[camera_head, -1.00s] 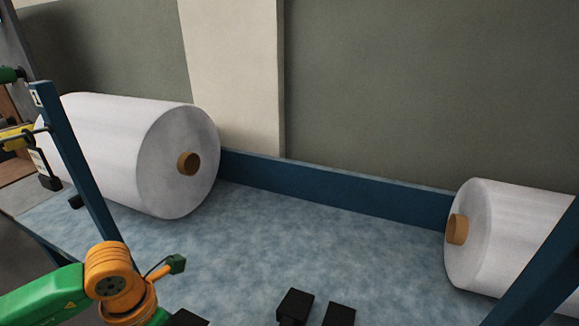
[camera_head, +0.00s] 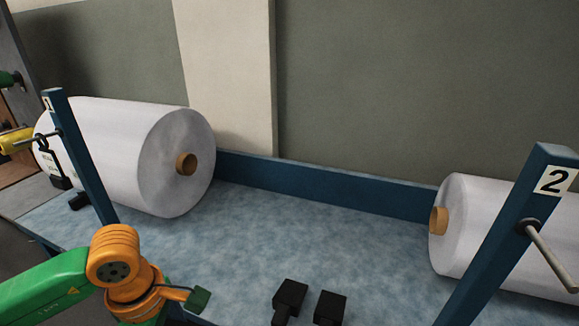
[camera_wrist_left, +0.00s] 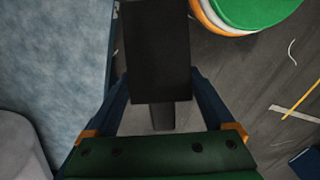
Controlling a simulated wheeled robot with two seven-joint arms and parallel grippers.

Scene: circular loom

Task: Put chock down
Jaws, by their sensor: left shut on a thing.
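My left gripper (camera_wrist_left: 157,88) is shut on a black block, the chock (camera_wrist_left: 155,45), which extends beyond the fingers in the left wrist view. In that view the floor lies behind and right of the chock, and the blue bench surface is at left; I see no contact between chock and bench. In the head view my left arm's orange wrist is at lower left, and its gripper is out of frame. Two similar black blocks (camera_head: 291,296) (camera_head: 329,308) sit at the bench's near middle. Another dark block (camera_head: 79,201) is beside the left roll. My right gripper is not in view.
A large white roll (camera_head: 130,150) lies at left and another (camera_head: 480,235) at right on the blue mottled bench (camera_head: 250,240). Blue posts stand at left (camera_head: 85,165) and right, the latter marked 2 (camera_head: 500,230). The bench between the rolls is mostly clear.

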